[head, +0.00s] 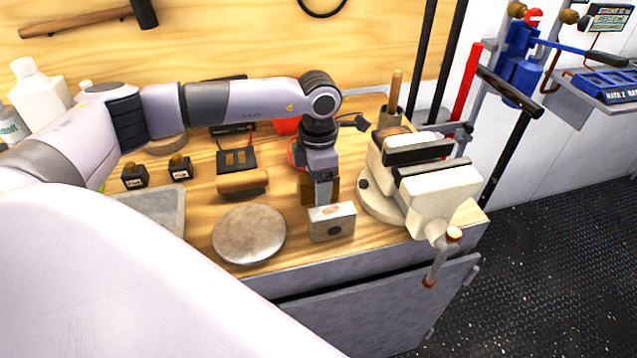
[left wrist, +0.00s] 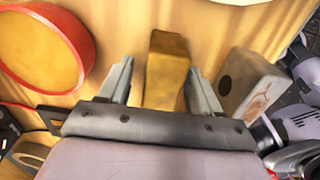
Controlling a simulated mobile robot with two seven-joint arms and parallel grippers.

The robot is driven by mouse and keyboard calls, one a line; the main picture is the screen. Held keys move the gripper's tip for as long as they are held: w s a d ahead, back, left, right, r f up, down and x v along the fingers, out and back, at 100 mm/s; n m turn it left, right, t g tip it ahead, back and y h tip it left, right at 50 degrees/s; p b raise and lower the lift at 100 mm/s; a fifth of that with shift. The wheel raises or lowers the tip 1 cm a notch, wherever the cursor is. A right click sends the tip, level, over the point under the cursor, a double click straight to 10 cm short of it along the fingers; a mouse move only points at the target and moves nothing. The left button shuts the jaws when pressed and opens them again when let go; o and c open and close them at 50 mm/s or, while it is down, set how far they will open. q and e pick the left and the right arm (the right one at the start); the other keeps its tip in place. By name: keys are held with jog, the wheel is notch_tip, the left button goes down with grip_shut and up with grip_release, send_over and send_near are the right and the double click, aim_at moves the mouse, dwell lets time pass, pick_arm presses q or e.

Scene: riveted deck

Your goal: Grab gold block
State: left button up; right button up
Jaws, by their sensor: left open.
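The gold block (left wrist: 167,68) stands in the left wrist view between the two fingers of my left gripper (left wrist: 159,72), with a gap showing on its left side and little room on its right. In the head view the gold block (head: 334,190) is partly hidden behind my left gripper (head: 321,196), which points down at the bench. The gripper is open, and its fingers are on either side of the block. I cannot tell whether either finger touches it. My right gripper is not in view.
A pale block with a round hole (head: 344,218) stands just in front of the gripper. A round metal disc (head: 249,233) lies to its left and a large vise (head: 440,190) to its right. The wooden bench (head: 205,205) is bare in patches.

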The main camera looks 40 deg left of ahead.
pick_arm(q)
grip_shut()
jog(key=shift+r, duration=0.2)
